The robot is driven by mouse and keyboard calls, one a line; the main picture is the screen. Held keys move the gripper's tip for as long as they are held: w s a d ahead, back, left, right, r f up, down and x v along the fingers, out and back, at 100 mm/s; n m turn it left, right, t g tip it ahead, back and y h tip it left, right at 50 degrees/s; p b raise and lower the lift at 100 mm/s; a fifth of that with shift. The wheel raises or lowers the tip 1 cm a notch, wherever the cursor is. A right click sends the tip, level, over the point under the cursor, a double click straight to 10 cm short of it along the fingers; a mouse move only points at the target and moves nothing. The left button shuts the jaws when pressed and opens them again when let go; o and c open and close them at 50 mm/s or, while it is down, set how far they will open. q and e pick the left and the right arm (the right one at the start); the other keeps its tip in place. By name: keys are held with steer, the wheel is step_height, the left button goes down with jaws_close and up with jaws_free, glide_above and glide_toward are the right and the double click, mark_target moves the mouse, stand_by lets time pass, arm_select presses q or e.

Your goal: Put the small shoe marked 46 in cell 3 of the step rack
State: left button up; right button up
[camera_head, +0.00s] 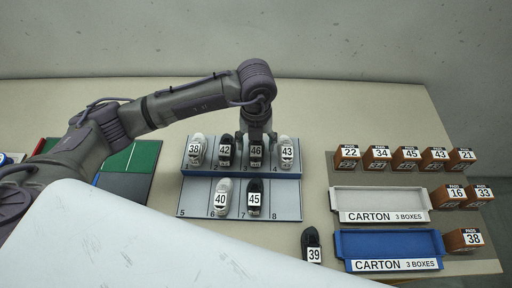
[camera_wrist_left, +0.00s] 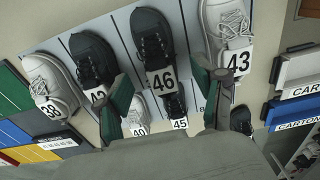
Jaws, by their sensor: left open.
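The black shoe marked 46 (camera_head: 256,160) stands in the upper row of the step rack (camera_head: 280,215), in the third place from the left, cell 3. It lies between the shoes marked 42 (camera_head: 225,158) and 43 (camera_head: 287,161). My left gripper (camera_head: 257,132) is right above the heel end of shoe 46 and partly hides it. In the left wrist view its two fingers stand apart with shoe 46 (camera_wrist_left: 152,35) between them, and no clear grip on it shows. My right gripper is in neither view.
Shoe 38 (camera_head: 196,149) is in cell 1; shoes 40 (camera_head: 222,187) and 45 (camera_head: 255,186) stand in the lower row. Shoe 39 (camera_head: 311,240) is on the table. White (camera_head: 380,200) and blue (camera_head: 390,243) cartons and several brown boxes (camera_head: 376,163) are at the right.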

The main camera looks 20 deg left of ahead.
mark_target(256, 147)
arm_select(q)
step_height(256, 147, up, 9)
steer(key=b, duration=0.2)
steer(key=shift+r, duration=0.2)
stand_by(0.4)
